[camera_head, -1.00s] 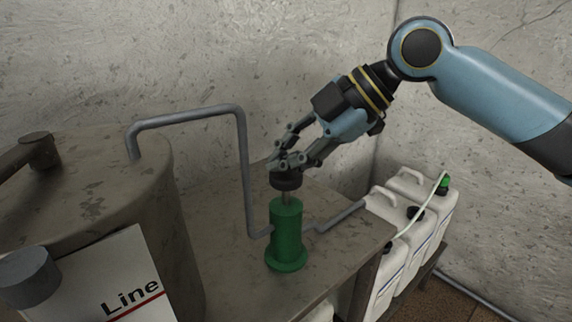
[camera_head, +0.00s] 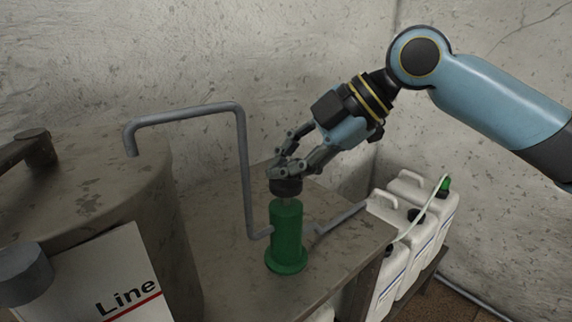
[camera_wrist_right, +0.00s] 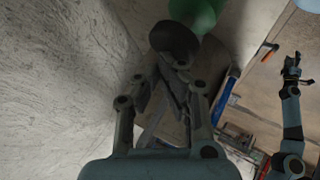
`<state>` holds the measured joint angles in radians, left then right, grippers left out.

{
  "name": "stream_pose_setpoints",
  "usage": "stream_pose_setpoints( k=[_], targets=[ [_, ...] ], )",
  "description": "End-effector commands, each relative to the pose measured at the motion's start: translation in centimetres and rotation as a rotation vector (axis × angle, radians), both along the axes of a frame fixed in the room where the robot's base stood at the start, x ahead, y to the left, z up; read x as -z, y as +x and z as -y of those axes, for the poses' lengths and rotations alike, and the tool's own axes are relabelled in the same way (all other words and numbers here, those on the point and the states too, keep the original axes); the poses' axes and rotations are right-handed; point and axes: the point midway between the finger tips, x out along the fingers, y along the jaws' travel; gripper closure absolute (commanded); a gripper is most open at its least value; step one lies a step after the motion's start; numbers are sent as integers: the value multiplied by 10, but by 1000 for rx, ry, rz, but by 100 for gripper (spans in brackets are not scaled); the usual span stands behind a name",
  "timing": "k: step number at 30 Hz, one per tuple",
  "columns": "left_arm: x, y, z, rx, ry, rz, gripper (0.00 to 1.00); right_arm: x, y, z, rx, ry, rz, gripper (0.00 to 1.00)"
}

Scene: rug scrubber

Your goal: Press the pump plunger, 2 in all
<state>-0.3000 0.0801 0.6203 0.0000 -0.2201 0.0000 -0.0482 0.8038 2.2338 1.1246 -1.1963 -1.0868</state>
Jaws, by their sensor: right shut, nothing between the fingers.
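The green pump (camera_head: 287,236) stands upright on the grey bench top, with a dark plunger knob (camera_head: 286,187) above it. A short piece of rod shows between knob and body. My right gripper (camera_head: 285,170) is shut and empty, its fingertips pointing down at the top of the knob and seeming to touch it. In the right wrist view the knob (camera_wrist_right: 174,40) lies just beyond the fingertips, with the green body (camera_wrist_right: 200,14) behind it. My left gripper (camera_wrist_right: 293,68) shows small at the right of that view, away from the pump; its finger gap is unclear.
A large grey tank (camera_head: 90,195) with a "Line" sign (camera_head: 118,275) stands left of the pump. A bent grey pipe (camera_head: 243,165) rises between tank and pump. White canisters (camera_head: 430,210) stand beyond the bench's right edge. A concrete wall is behind.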

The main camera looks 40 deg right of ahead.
Motion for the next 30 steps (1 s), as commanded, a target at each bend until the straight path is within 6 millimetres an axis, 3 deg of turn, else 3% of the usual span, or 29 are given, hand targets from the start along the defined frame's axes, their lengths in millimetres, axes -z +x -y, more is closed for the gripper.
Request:
stream_pose_setpoints(
  k=[21, 30],
  targets=[
    [5, 0, 0, 0, 0, -1, 60, 7, 0, 1, 1, -1, -4, 100],
    [-4, 0, 0, 0, 0, 0, 60, -3, 0, 1, 0, -2, -3, 100]
  ],
)
